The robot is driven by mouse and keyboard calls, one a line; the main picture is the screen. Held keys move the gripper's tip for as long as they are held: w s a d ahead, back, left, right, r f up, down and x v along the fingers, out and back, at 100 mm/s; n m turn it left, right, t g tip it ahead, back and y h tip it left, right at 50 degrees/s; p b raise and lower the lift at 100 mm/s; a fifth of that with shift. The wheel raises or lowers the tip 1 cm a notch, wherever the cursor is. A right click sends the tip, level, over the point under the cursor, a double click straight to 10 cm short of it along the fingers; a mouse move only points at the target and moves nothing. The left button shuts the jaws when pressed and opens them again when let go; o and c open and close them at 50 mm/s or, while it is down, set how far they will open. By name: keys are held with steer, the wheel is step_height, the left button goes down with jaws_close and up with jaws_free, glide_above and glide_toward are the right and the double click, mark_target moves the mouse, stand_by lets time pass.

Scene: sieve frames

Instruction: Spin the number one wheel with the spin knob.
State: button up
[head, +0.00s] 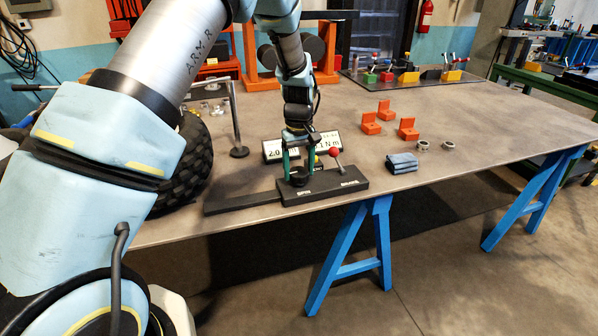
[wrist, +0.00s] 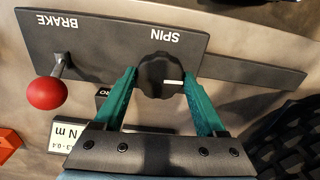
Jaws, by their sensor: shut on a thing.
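The spin knob (wrist: 160,72) is black and ribbed with a white mark, on a dark control panel (wrist: 110,35) lettered SPIN and BRAKE. My gripper (wrist: 162,80) has its teal fingers on both sides of the knob, shut on it. In the head view my gripper (head: 298,174) points down at the panel (head: 325,189) near the table's front edge. A red-balled brake lever (wrist: 47,92) stands beside the knob. A black treaded tire (head: 194,165) stands at the left, partly hidden by my arm; its treads also show in the wrist view (wrist: 292,130). I see no wheel number.
Two small displays stand behind the panel; the right one (head: 327,143) reads in N m. A grey post (head: 238,151) stands by the tire.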

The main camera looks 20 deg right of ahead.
steer(key=m, duration=0.4)
steer(key=shift+w+m+b, duration=0.1)
steer(key=shift+m+b, duration=0.2)
steer(key=shift+b, duration=0.1)
steer(key=m, duration=0.3)
steer(key=shift+m, duration=0.3)
steer(key=m, duration=0.8)
steer(key=m+p, duration=0.1)
steer(key=m, duration=0.3)
steer(key=shift+m, duration=0.3)
steer(key=m+p, duration=0.1)
steer(key=m, duration=0.2)
steer(key=shift+r+m, duration=0.1)
steer(key=shift+m, duration=0.3)
steer(key=m+p, duration=0.1)
steer(key=m, duration=0.3)
steer(key=shift+p, duration=0.4)
steer(key=shift+m+p, duration=0.65)
steer(key=shift+m, duration=1.35)
